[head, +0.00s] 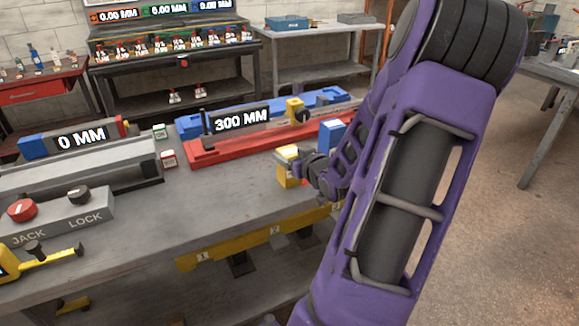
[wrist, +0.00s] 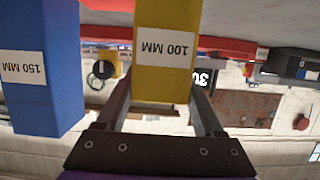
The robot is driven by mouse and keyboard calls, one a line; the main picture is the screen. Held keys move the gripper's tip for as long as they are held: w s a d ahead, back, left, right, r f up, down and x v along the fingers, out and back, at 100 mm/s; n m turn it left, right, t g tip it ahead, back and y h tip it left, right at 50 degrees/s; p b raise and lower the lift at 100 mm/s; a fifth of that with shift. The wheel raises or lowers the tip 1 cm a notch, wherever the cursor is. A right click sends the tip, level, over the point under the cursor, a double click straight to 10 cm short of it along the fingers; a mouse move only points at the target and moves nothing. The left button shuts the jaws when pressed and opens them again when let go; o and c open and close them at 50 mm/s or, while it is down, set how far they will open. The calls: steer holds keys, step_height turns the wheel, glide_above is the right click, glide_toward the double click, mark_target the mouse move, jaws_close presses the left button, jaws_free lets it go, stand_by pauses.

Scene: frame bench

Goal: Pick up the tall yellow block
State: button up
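The tall yellow block (head: 287,168) stands upright near the front edge of the grey bench. In the wrist view, which is upside down, the yellow block (wrist: 164,60) carries a "100 MM" label. My gripper (head: 312,172) is at the block's right side in the head view. In the wrist view my gripper's fingers (wrist: 162,85) lie on either side of the block, close to its faces. I cannot tell whether they press on it; the fingertips are partly hidden.
A blue block (wrist: 40,70) labelled "150 MM" stands close beside the yellow one; it also shows behind my gripper in the head view (head: 331,135). A red and blue fixture (head: 240,143) marked "300 MM" lies behind. Bare bench top (head: 215,195) is left of the block.

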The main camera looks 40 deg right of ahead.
jaws_close()
steer(key=shift+r, duration=0.15)
